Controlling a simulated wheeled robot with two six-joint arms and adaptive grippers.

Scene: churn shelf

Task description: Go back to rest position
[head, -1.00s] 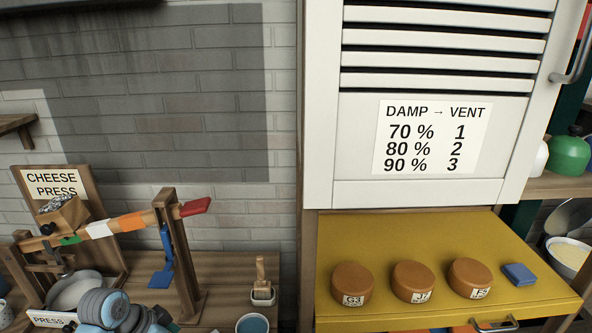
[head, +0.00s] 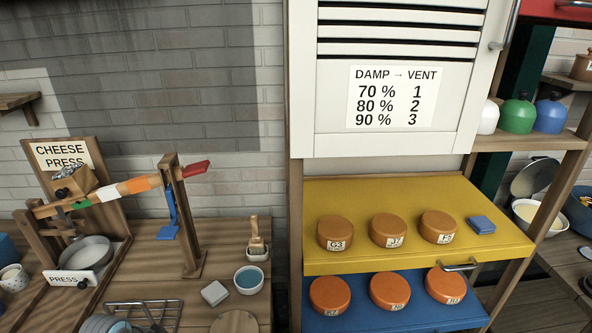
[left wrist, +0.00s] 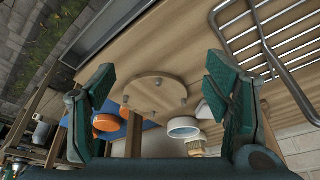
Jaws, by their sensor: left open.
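My left gripper (left wrist: 163,105) is open and empty in the left wrist view, its two green fingers spread wide apart. Beyond and between the fingers are a round wooden board (left wrist: 155,88) and a white bowl (left wrist: 184,128). In the head view only a rounded grey-blue piece of my left arm shows at the bottom left edge, and the left gripper's fingers are not seen there. My right gripper shows in neither view.
The cheese press (head: 110,195) stands at the left, with a wire rack (head: 145,312), a blue-filled bowl (head: 249,280) and a grey block (head: 214,293) nearby. Labelled orange cheeses (head: 388,230) stand on the yellow shelf (head: 360,190), others on the blue shelf (head: 350,322) below.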

